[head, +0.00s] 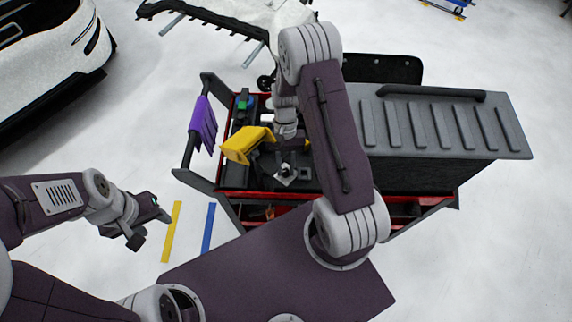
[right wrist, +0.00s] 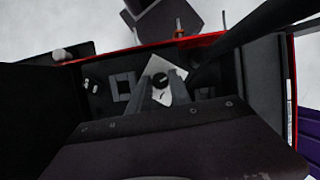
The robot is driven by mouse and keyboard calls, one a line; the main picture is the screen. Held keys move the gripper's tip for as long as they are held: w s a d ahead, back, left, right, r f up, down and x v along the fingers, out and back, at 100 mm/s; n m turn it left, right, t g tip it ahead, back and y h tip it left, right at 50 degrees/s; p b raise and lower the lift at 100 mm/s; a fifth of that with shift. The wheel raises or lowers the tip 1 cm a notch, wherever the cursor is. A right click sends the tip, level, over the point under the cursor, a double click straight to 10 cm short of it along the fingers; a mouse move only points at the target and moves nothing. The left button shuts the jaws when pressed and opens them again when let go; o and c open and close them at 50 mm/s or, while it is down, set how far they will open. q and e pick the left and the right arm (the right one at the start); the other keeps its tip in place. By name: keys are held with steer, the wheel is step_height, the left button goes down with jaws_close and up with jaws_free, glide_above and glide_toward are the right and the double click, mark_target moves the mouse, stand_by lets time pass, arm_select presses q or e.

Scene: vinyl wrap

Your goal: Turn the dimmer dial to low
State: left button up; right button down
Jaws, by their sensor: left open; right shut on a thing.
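The dimmer dial (right wrist: 160,79) is a small round black knob on a tilted white plate (right wrist: 178,92) in the right wrist view. The plate also shows as a small pale patch in the head view (head: 286,175), inside the cart top. My right gripper (right wrist: 161,84) reaches down over it, with one finger on each side of the knob, shut on it. The dial's pointer mark is too small to read. My left gripper (head: 148,222) is open and empty, off to the left of the cart, over the floor.
The red and black tool cart (head: 232,196) has a grey ribbed lid or panel (head: 440,125) on its right. A yellow object (head: 246,145) stands beside my right wrist. A purple cloth (head: 203,124) hangs on the left handle. A car (head: 50,50) stands at upper left.

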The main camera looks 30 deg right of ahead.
steer(key=shift+r+n, duration=0.1)
steer(key=shift+n, duration=0.4)
steer(key=c, duration=1.2)
jaws_free()
steer(key=v, duration=0.9)
steer(key=shift+a, duration=0.1)
